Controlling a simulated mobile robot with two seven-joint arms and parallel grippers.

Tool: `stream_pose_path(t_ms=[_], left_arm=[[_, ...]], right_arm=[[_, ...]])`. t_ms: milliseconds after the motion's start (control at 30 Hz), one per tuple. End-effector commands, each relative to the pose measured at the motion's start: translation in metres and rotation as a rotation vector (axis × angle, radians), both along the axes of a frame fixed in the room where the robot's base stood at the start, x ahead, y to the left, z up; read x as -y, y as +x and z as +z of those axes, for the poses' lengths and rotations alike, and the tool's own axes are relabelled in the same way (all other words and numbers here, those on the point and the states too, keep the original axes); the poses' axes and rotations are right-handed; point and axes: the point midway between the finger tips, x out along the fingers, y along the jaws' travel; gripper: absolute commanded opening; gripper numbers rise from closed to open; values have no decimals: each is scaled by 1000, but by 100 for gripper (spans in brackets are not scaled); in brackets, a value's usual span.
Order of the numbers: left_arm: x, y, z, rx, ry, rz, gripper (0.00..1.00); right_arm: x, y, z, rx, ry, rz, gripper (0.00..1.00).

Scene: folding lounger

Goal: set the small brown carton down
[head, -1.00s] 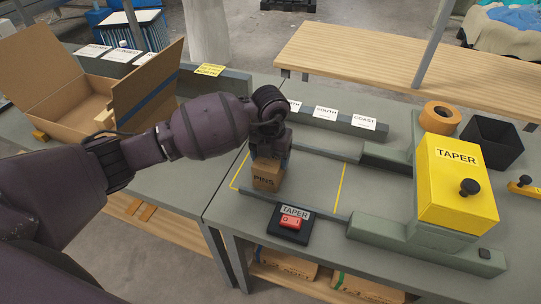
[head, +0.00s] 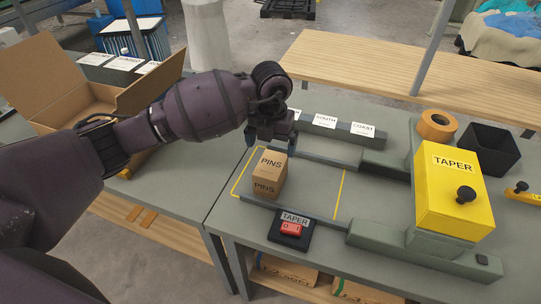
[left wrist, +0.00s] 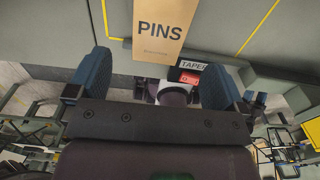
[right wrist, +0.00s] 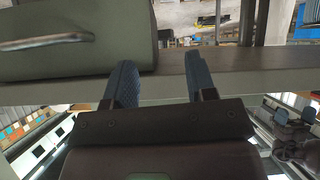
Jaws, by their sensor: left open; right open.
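The small brown carton (head: 268,173), marked PINS, stands upright on the grey bench top within the yellow outline at the taper machine's left end. My left gripper (head: 271,143) is open, just behind and above the carton, and apart from it. In the left wrist view the carton (left wrist: 160,28) lies beyond the two spread fingers (left wrist: 158,85), with nothing between them. My right gripper (right wrist: 158,85) shows only in the right wrist view, open and empty, facing a grey edge.
The yellow TAPER machine (head: 455,190) stands to the right, with a red switch box (head: 291,229) in front. Low rails run beside the carton. A large open cardboard box (head: 75,90) is at the left. A tape roll (head: 437,125) and black bin (head: 490,148) stand behind the machine.

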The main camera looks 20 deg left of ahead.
Motion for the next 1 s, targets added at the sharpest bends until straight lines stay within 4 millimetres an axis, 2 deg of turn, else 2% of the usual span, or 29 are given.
stream_pose_path(t_ms=[100,333,867,1000], left_arm=[[-1,1,22,3,2,0,98],[0,0,42,0,1,0,98],[0,0,44,-2,0,0,98],[12,-7,37,-12,-68,-22,98]], right_arm=[[0,-1,2,0,0,-1,51],[0,-4,0,-6,3,-5,51],[0,-7,-2,-14,3,-7,51],[0,-5,-1,-11,2,-6,51]])
